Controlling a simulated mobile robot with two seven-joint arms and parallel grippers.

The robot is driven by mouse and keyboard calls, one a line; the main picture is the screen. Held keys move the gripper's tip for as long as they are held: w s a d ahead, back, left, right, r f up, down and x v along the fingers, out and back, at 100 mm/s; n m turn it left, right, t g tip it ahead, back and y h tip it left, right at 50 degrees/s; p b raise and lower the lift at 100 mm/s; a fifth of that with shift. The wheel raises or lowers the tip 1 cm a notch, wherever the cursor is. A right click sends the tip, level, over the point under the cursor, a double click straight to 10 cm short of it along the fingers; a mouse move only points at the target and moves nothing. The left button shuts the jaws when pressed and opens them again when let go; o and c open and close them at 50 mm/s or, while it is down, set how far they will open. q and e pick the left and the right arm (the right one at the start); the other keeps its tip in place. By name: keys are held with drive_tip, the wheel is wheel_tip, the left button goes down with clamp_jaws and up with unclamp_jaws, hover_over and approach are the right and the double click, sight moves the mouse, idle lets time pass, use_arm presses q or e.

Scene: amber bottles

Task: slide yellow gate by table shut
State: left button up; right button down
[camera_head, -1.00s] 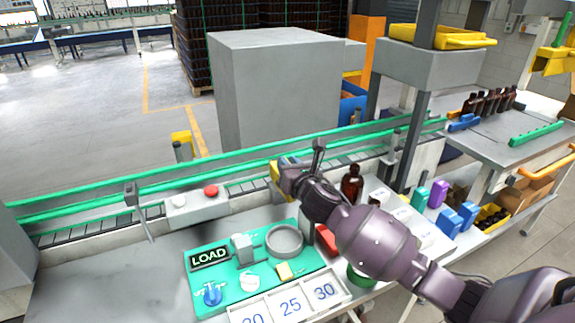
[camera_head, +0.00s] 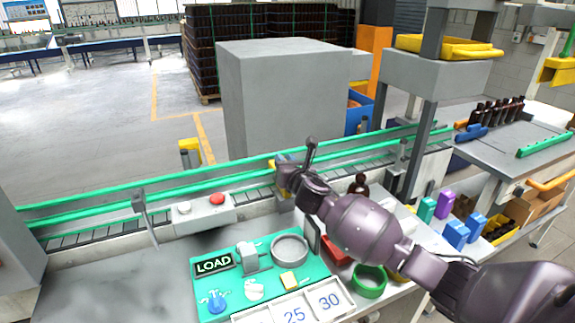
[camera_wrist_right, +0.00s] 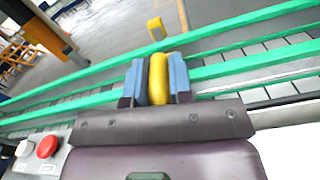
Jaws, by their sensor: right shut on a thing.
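The yellow gate shows in the right wrist view as an upright yellow bar (camera_wrist_right: 158,78) between the two blue finger pads of my right gripper (camera_wrist_right: 158,84). The gripper is shut on it, with a pad on each side. In the head view my right gripper (camera_head: 284,163) is at the green-railed conveyor (camera_head: 130,203), behind the table. There the gate is mostly hidden by my gripper and wrist. My left gripper is not in view.
A control box with a red button (camera_head: 217,199) and a white one stands left of my right gripper. A teal LOAD board (camera_head: 238,300) lies on the table in front. A brown bottle (camera_head: 361,185) stands just right of my wrist. A large grey cabinet (camera_head: 280,100) is behind the conveyor.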

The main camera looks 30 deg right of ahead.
drive_tip(key=shift+w+a+r, duration=0.1)
drive_tip(key=shift+r, duration=0.05)
drive_tip(key=c, duration=1.3)
unclamp_jaws()
drive_tip(key=shift+o, duration=1)
drive_tip(key=shift+w+a, duration=0.15)
drive_tip(key=shift+w, duration=0.05)
drive_tip(key=shift+s, duration=0.25)
drive_tip(key=s, duration=1)
drive_tip(key=shift+s+a, duration=0.15)
drive_tip(key=shift+s, duration=0.1)
